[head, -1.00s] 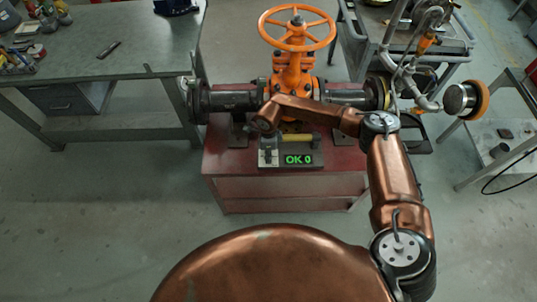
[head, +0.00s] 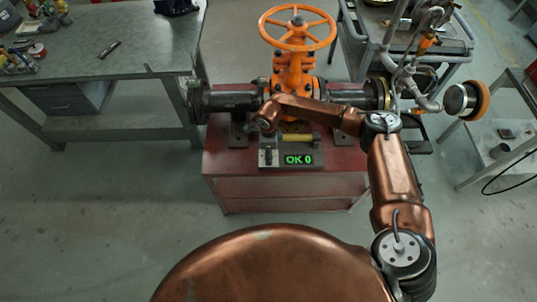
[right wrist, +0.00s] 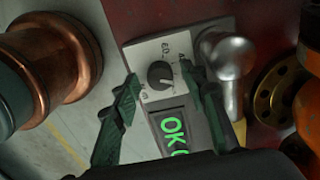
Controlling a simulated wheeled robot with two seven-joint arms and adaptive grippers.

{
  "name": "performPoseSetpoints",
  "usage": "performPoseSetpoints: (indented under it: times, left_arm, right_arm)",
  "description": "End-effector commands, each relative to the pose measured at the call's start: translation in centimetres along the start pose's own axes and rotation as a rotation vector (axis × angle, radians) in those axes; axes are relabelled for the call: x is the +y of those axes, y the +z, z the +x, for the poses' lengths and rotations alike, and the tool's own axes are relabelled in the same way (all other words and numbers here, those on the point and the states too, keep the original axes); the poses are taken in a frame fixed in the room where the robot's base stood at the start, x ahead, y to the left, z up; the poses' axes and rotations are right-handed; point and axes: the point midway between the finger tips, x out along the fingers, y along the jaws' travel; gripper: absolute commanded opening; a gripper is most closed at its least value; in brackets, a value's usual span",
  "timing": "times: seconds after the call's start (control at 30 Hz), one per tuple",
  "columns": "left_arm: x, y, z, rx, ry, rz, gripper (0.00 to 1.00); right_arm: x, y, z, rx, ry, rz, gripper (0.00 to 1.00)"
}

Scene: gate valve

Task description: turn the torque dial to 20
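The torque dial (right wrist: 160,75) is a dark round knob on a light plate with printed marks, in the right wrist view. Its marks are too small to read surely. Below it, a green display (right wrist: 174,132) shows OK; in the head view the display (head: 299,160) reads OK 0. My right gripper (right wrist: 159,76) is open, one dark green finger on each side of the dial. Gaps seem to show between fingertips and knob; contact is unclear. In the head view my right wrist hides most of this gripper. My left gripper is not in view.
An orange handwheel valve (head: 296,32) on a dark pipe stands on the red cabinet (head: 290,190) behind the panel. In the right wrist view, a rounded metal part (right wrist: 228,58) sits close right of the dial. A grey workbench (head: 110,75) stands at left.

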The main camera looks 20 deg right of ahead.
Motion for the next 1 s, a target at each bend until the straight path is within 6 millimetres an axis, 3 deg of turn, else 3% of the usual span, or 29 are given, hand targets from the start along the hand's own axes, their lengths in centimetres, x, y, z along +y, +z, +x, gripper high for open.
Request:
performPoseSetpoints:
  times: [0.53, 0.7, 1.0]
  left_arm:
    - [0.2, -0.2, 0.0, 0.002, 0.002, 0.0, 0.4]
    - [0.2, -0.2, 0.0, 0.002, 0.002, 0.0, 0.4]
    - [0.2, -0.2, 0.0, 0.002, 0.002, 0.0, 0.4]
  right_arm:
    - [-0.1, 0.0, -10.0, -0.002, -0.003, 0.0, 0.4]
    - [0.0, 0.0, -11.3, -0.001, -0.002, -0.001, 0.4]
    - [0.0, 0.0, -11.6, -0.001, -0.001, 0.0, 0.4]
